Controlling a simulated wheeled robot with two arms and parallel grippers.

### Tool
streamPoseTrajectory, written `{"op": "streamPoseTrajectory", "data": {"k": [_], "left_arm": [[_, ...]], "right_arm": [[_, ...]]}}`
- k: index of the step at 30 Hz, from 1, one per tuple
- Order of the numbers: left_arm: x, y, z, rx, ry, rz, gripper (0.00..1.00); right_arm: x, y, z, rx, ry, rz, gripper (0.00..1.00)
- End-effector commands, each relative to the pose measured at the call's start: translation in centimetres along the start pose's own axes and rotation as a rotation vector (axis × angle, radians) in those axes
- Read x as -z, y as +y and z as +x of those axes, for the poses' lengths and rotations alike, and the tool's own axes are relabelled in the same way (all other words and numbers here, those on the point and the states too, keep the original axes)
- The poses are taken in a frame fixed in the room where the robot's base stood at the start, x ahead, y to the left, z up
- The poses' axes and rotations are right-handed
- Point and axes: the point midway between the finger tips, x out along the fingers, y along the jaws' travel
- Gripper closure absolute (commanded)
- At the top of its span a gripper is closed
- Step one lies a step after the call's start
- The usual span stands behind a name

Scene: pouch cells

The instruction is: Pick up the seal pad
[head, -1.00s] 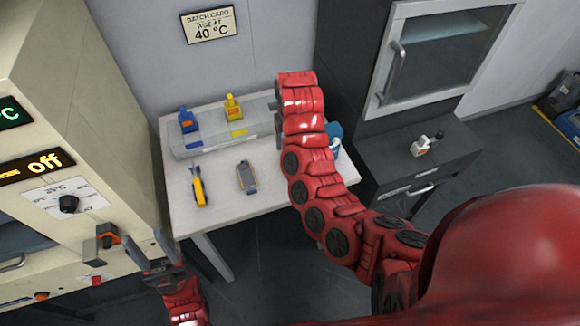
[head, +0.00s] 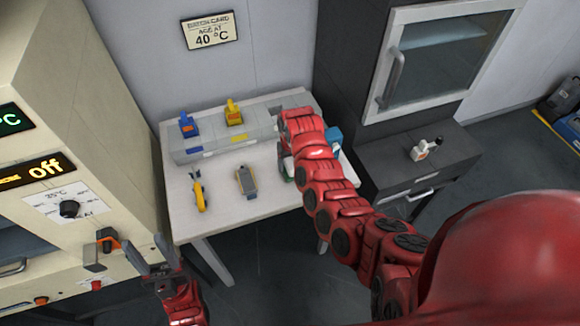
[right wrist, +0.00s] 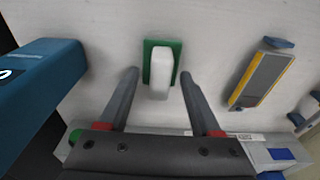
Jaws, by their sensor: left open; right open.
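The seal pad, a green plate with a white block on it (right wrist: 162,70), lies on the white table in the right wrist view. In the head view only a bit of its green and white (head: 288,171) shows beside my right arm. My right gripper (right wrist: 159,74) is open, with one fingertip on each side of the pad and a gap to each. Whether it is at the pad's height is hard to tell. In the head view the right gripper is hidden behind the red arm. My left gripper (head: 148,242) is open and empty, low in front of the cream cabinet.
On the table (head: 265,205) are a grey meter (head: 246,181), a yellow-handled tool (head: 199,192) and a teal box (right wrist: 40,78). A grey rack (head: 220,143) with blue (head: 188,124) and yellow (head: 234,113) pieces stands behind. A dark cabinet (head: 415,175) is at the right.

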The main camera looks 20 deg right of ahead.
Motion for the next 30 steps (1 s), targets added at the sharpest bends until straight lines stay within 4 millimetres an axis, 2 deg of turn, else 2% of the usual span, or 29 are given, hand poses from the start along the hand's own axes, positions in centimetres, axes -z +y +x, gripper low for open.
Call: {"op": "streamPoseTrajectory", "data": {"k": [4, 12, 21, 23, 30], "left_arm": [[0.04, -0.01, 0.28, 0.0, 0.0, 0.0, 0.5], [0.05, -0.01, 0.25, 0.0, 0.0, 0.0, 0.5], [0.05, -0.01, 0.25, 0.0, 0.0, 0.0, 0.5], [0.04, -0.01, 0.25, 0.0, 0.0, 0.0, 0.5], [0.04, -0.01, 0.25, 0.0, 0.0, 0.0, 0.5]], "right_arm": [[-0.13, 0.0, 0.76, 0.001, -0.002, 0.0, 0.35], [-0.09, 0.0, 0.88, 0.001, 0.0, 0.001, 0.37], [-0.09, -0.01, 0.86, 0.001, -0.001, 0.001, 0.91], [-0.1, -0.01, 0.86, 0.001, -0.001, 0.001, 1.0], [-0.09, -0.01, 0.85, 0.001, -0.001, 0.001, 1.0]]}}
